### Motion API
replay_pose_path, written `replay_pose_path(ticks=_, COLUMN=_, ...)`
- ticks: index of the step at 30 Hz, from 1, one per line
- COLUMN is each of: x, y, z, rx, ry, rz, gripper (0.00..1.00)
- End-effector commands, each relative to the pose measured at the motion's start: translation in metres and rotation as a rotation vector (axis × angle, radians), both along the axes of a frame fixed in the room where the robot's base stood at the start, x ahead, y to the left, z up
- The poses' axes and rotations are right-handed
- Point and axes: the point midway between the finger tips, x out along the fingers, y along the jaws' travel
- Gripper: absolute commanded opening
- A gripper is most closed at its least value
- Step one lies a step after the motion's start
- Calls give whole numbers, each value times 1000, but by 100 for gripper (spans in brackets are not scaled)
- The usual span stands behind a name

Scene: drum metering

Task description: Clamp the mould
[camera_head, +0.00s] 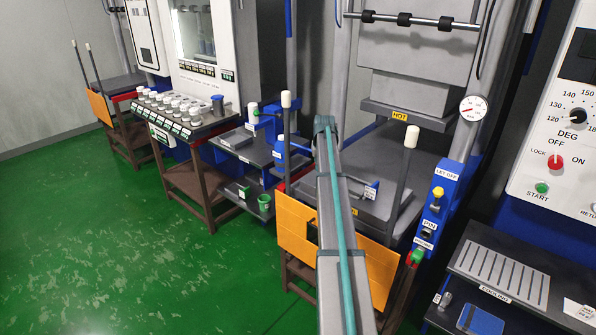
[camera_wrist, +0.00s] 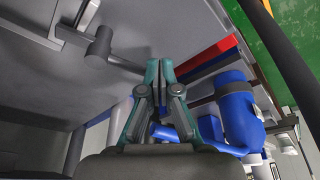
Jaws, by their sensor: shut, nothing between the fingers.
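The mould looks to be the flat grey slab (camera_head: 343,193) on the press's lower bed, under the upper plate marked HOT (camera_head: 400,117). A small label (camera_head: 371,190) stands at its right end, and my arm crosses in front and hides part of it. My gripper (camera_wrist: 160,70) shows in the wrist view with its teal fingertips together and nothing between them. A grey bar with a cylindrical end (camera_wrist: 100,45) is beyond the fingertips, up and left, with a gap in the picture. In the head view my fingers cannot be made out.
Upright levers with white knobs (camera_head: 411,136) flank the bed; orange panels (camera_head: 372,262) hang in front. A blue control post (camera_head: 436,205) with yellow and green buttons stands right. A cooling rack (camera_head: 503,272) is at lower right. The green floor (camera_head: 110,240) is clear at left.

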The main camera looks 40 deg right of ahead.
Motion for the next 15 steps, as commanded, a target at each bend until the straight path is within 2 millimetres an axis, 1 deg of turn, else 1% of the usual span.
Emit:
replay_pose_path(ticks=1, x=-1, y=-7, z=-1, rx=0, ry=0, rz=-5, gripper=0)
replay_pose_path(ticks=6, x=-3, y=-17, z=0, rx=1, ry=0, rz=-12, gripper=0)
replay_pose_path(ticks=15, x=-3, y=-22, z=0, rx=0, ry=-1, rz=-15, gripper=0)
